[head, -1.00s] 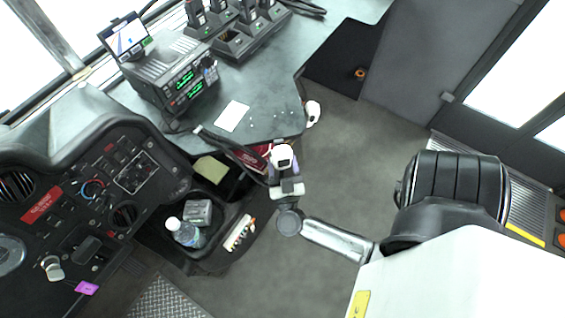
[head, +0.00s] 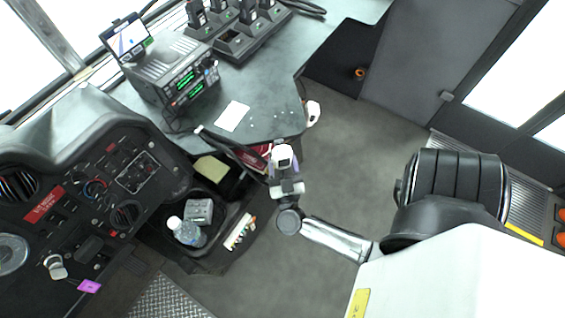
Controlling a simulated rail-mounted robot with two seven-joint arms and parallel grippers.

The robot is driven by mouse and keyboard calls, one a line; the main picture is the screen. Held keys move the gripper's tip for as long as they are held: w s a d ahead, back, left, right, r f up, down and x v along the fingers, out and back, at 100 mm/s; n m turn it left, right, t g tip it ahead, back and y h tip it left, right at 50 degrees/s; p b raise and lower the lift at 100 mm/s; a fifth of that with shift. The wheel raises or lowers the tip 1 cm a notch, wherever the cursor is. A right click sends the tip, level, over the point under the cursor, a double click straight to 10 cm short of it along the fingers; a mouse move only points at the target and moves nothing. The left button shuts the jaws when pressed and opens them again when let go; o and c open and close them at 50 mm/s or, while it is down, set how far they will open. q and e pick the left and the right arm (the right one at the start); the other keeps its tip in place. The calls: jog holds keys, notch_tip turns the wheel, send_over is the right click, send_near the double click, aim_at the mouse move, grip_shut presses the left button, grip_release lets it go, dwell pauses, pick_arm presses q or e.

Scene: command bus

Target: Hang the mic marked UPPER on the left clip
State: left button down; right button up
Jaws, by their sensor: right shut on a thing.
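My right gripper (head: 284,162) is at the desk's front edge, seen from above with its white body over its fingers. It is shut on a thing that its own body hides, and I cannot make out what. Two stacked radio units with green displays (head: 187,82) stand on the desk. A small dark item (head: 211,70) sits at their right side, with a dark cord below the units. I cannot read the marking UPPER anywhere, and I cannot make out the left clip.
The grey desk (head: 272,95) carries a white paper (head: 231,116) and a charger rack (head: 240,40) with handsets. Below it are red items (head: 255,154) and a tray with a water bottle (head: 187,231). The dashboard (head: 85,190) is at left. The floor right of the gripper is clear.

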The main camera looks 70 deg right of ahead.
jog(key=shift+f, duration=0.6)
jog(key=shift+f+b, duration=0.3)
jog(key=shift+f, duration=0.3)
dwell(0.3)
jog(key=shift+f, duration=0.25)
dwell(0.4)
jog(key=shift+f, duration=0.25)
dwell(0.4)
jog(key=shift+f, duration=0.3)
dwell(0.3)
jog(key=o, duration=0.4)
jog(key=shift+c, duration=0.2)
jog(key=o, duration=0.6)
jog(key=shift+c, duration=0.2)
